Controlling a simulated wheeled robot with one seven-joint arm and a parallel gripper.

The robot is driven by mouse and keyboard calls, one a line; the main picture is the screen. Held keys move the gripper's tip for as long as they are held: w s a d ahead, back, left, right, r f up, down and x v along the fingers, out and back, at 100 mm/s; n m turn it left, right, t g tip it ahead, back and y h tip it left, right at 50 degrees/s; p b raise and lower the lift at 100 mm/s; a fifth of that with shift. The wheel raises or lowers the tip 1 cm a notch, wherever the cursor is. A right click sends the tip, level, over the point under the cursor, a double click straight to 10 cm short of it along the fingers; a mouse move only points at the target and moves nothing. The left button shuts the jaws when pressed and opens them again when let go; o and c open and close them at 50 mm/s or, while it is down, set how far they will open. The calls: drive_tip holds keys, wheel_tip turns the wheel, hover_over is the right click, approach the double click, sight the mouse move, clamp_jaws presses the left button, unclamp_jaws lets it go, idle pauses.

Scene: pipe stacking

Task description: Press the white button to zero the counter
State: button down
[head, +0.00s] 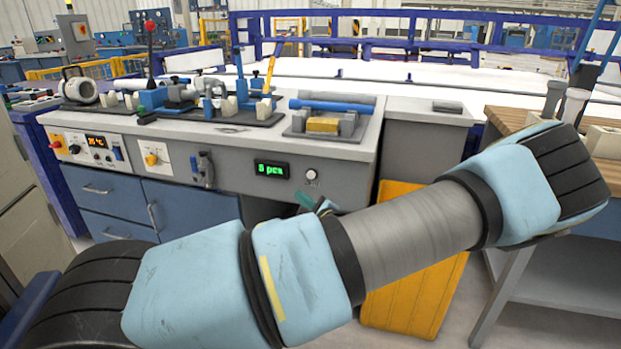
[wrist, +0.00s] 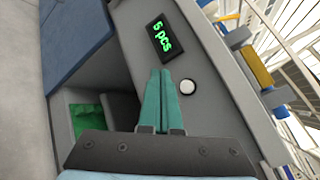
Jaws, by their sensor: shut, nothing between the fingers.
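The white button (head: 311,176) is a small round knob on the grey front panel of the workbench, right of the counter display (head: 271,169). In the wrist view the button (wrist: 187,87) is just right of my fingertips, and the display (wrist: 162,38) above them shows green digits that read like 5 pcs. My gripper (wrist: 160,72) has its two teal fingers shut together, empty, pointing at the panel between display and button. In the head view the teal fingers (head: 305,199) show just below the button, mostly behind my arm. Whether they touch the panel cannot be told.
The bench top (head: 235,142) carries clamping fixtures and a tray (head: 326,130) with a yellow block. A panel with knobs and an orange readout (head: 96,141) is at left. A yellow board (head: 412,290) leans below the bench. A wooden-topped table (head: 510,118) stands at right.

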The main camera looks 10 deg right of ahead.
sight(311, 175)
drive_tip(key=shift+w+d+b, duration=0.35)
drive_tip(key=shift+w+d, duration=0.25)
drive_tip(key=shift+w, duration=0.55)
drive_tip(key=shift+w+d+b, duration=0.4)
drive_tip(key=shift+w+d, duration=0.25)
drive_tip(key=shift+w, duration=0.5)
drive_tip(key=shift+w+d+b, duration=0.35)
drive_tip(key=shift+w+d, duration=0.25)
drive_tip(key=shift+w, duration=0.55)
drive_tip(key=shift+w, duration=0.1)
drive_tip(key=shift+w+d, duration=0.25)
drive_tip(key=shift+w+d, duration=0.2)
drive_tip(key=shift+w, duration=0.2)
drive_tip(key=shift+s, duration=0.1)
drive_tip(key=shift+s+a+p, duration=0.45)
drive_tip(key=shift+s+p, duration=0.15)
drive_tip(key=shift+s, duration=0.05)
